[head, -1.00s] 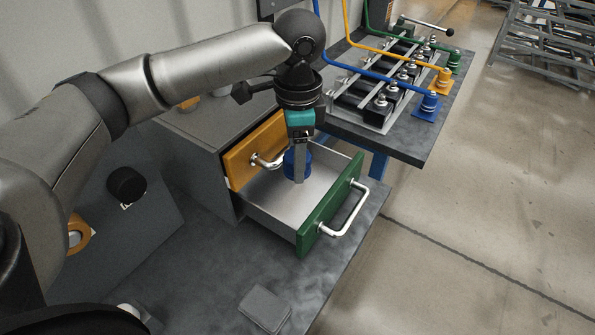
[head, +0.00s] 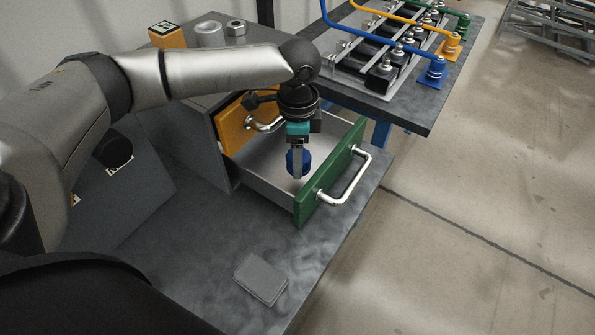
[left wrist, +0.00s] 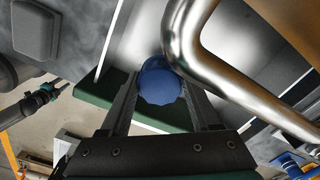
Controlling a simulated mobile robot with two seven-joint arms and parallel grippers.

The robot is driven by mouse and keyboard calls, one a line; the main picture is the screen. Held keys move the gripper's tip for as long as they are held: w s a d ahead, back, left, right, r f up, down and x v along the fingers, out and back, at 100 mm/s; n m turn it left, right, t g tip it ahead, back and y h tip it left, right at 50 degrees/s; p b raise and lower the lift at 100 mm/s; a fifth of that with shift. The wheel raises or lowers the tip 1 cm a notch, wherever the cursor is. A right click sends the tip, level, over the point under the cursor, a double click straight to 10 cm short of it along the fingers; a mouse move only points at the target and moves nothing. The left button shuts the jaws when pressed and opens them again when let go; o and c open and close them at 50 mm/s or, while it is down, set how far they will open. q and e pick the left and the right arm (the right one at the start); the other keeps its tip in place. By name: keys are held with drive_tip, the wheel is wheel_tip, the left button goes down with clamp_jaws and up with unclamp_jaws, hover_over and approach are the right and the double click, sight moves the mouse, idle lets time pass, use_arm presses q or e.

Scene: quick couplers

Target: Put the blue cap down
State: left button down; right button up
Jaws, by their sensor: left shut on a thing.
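My left gripper (head: 297,174) is shut on the blue cap (head: 303,160) and points down over the open drawer with the green front (head: 330,187). In the left wrist view the blue cap (left wrist: 160,82) sits between the two fingers. The cap is inside the drawer's outline, near the green front. I cannot tell whether it touches the drawer floor.
A silver handle (left wrist: 190,40) crosses close to the left wrist camera. The orange drawer front (head: 232,128) stands just behind the open drawer. A grey pad (head: 261,278) lies on the bench. The coupler table (head: 418,113) stands at the back right.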

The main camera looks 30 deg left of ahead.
use_arm(q)
wheel_tip(320, 180, down, 5)
drive_tip(key=shift+r+b, duration=0.2)
drive_tip(key=shift+b, duration=0.4)
drive_tip(key=shift+r, duration=0.1)
drive_tip(key=shift+c, duration=0.6)
unclamp_jaws()
wheel_tip(320, 180, up, 12)
drive_tip(key=p, duration=0.3)
